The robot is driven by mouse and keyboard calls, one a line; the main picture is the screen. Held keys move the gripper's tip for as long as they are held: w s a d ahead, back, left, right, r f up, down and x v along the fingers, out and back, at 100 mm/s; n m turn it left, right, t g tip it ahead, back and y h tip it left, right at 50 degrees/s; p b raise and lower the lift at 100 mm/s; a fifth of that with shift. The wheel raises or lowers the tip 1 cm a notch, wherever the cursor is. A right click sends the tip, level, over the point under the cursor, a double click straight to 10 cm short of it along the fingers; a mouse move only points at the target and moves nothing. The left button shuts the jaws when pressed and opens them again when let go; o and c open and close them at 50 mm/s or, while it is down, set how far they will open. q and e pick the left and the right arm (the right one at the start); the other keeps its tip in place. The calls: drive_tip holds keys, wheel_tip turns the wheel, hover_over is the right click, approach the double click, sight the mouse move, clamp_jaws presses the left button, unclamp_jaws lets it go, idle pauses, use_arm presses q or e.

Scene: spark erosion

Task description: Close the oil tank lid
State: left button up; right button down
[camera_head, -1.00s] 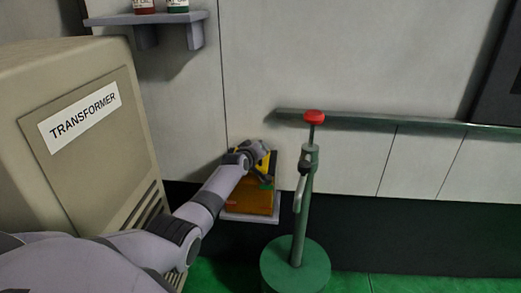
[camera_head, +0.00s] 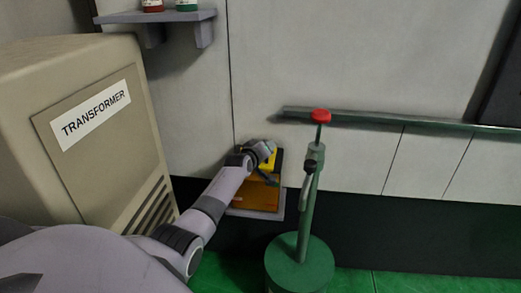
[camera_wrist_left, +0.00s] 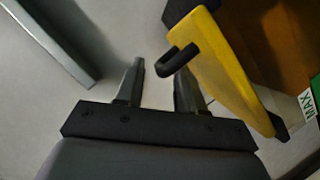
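The oil tank (camera_head: 255,195) is an amber box on a low grey plinth against the wall, in the middle of the head view. Its yellow lid (camera_head: 271,161) is partly hidden by my left gripper (camera_head: 266,151). In the left wrist view the lid (camera_wrist_left: 220,65) stands tilted up, apart from the amber tank body (camera_wrist_left: 282,40). A black hooked handle (camera_wrist_left: 178,58) sticks out from the lid. My left gripper (camera_wrist_left: 158,84) is open and empty; the handle is just beyond its right fingertip, and I cannot tell whether they touch. My right gripper is not in view.
A beige transformer cabinet (camera_head: 105,160) stands close on the left, beside my left arm. A green stand with a red knob (camera_head: 321,116) stands right of the tank. A grey shelf (camera_head: 165,16) with bottles is above. A green rail (camera_head: 400,121) runs along the wall.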

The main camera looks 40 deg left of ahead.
use_arm(q)
drive_tip(key=shift+p+v, duration=0.55)
drive_tip(key=shift+v, duration=1.9)
drive_tip(key=shift+d+f, duration=0.1)
drive_tip(key=s+d+f+m+g+h, duration=0.25)
drive_tip(key=s+d+f+m, duration=0.2)
drive_tip(key=s+d, duration=0.4)
drive_tip(key=s+d+f+m+g+h, duration=0.1)
drive_tip(key=s+d+f+m+g, duration=0.3)
drive_tip(key=s+d, duration=0.4)
drive_tip(key=s+d+r+m+g, duration=0.1)
drive_tip(key=s+d+m+g, duration=0.2)
drive_tip(key=s, duration=0.8)
drive_tip(key=s+d+r+m+g, duration=0.15)
drive_tip(key=s+d, duration=0.35)
drive_tip(key=s, duration=0.6)
drive_tip(key=w+d+f+m+t+h, duration=0.1)
drive_tip(key=w+d+f+t+h, duration=0.1)
drive_tip(key=w+f+t, duration=0.4)
drive_tip(key=shift+d+f+t+h, duration=0.35)
drive_tip(key=shift+d+f+t, duration=0.35)
drive_tip(key=shift+f, duration=1.25)
drive_tip(key=shift+a, duration=0.1)
